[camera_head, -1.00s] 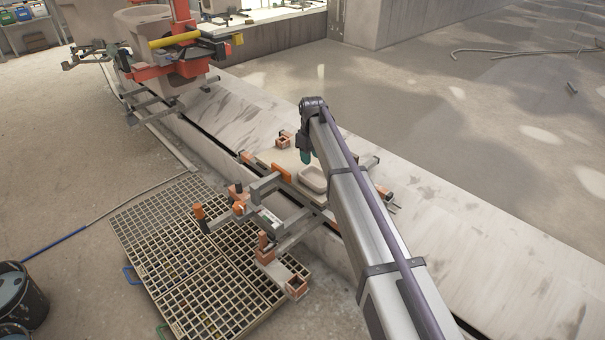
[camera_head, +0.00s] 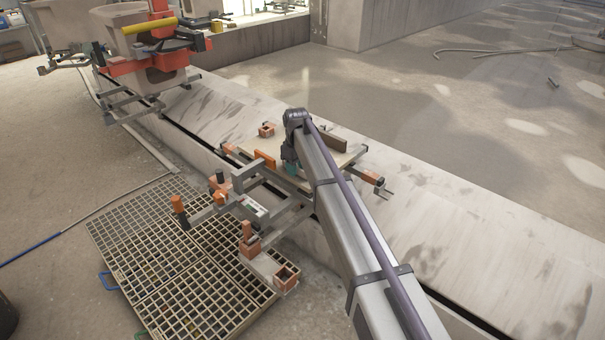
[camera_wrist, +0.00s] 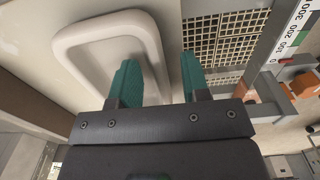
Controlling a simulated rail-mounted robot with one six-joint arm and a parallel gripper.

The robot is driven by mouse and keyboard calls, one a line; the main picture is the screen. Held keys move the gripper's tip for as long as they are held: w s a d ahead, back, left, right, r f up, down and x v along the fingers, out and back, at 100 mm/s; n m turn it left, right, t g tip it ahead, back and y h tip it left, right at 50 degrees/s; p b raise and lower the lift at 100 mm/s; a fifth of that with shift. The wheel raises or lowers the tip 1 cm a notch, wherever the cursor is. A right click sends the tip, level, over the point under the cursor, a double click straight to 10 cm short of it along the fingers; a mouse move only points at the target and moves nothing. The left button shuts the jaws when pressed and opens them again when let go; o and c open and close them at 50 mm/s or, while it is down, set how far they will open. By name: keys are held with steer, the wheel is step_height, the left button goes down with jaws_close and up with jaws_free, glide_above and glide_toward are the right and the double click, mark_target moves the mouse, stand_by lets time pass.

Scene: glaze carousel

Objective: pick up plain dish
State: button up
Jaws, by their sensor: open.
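The plain dish (camera_wrist: 85,48) is a pale, rounded-rectangular shallow dish. In the wrist view it lies on a light board (camera_wrist: 35,20) at the upper left. My gripper (camera_wrist: 158,65) is open, its two green fingers spread apart. The right finger is to the right of the dish, and nothing is held. In the head view my gripper (camera_head: 291,167) is over the board on the carousel frame, and my arm hides the dish.
An orange block (camera_head: 264,160) and a brown upright block (camera_head: 333,141) stand on the board. Metal bars with clamps and a scale (camera_wrist: 290,38) lie to the right in the wrist view. A floor grating (camera_head: 180,270) lies beside the frame. The pale slab's right part is clear.

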steer(key=shift+r, duration=0.15)
jaws_close()
stand_by(0.4)
